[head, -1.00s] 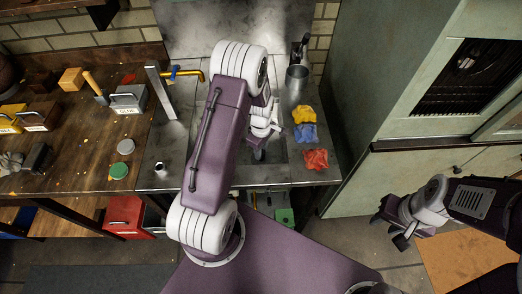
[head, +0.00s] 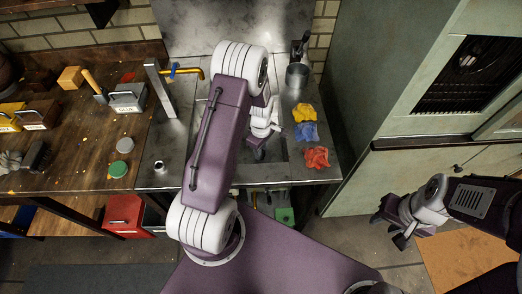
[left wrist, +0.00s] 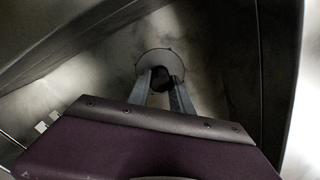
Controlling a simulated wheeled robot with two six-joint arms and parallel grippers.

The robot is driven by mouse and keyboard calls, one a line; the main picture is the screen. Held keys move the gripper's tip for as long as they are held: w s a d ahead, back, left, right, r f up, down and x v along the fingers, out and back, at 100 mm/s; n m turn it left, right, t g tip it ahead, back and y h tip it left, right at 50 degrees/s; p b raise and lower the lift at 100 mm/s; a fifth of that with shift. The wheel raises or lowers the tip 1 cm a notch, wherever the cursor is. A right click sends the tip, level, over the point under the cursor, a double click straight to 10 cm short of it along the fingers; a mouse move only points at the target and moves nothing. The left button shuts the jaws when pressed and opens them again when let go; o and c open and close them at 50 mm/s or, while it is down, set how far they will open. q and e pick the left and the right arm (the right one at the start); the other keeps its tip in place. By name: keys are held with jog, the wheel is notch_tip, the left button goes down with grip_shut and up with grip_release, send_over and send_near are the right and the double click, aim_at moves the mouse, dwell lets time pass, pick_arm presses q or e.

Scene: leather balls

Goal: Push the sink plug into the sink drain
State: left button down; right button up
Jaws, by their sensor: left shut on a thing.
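My left gripper (left wrist: 164,88) points down into the metal sink (left wrist: 75,115) in the left wrist view. Its two grey fingers are shut on a small dark thing between their tips, which looks like the sink plug (left wrist: 161,76). The pale round drain ring (left wrist: 151,57) shows around and behind the fingertips. I cannot tell how deep the plug sits in the drain. In the head view my left gripper (head: 259,154) is inside the sink basin (head: 280,150), and my arm hides the drain and plug. My right gripper (head: 388,229) is open and empty, right of the counter.
Yellow (head: 304,112), blue (head: 307,131) and red (head: 316,157) cloths lie on the counter right of the sink. A wooden bench (head: 75,155) with tools stands left.

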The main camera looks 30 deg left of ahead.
pick_arm(q)
jog(key=shift+f, duration=0.35)
jog(key=c, duration=1.1)
grip_release()
notch_tip(320, 180, up, 9)
jog(key=shift+r, duration=0.1)
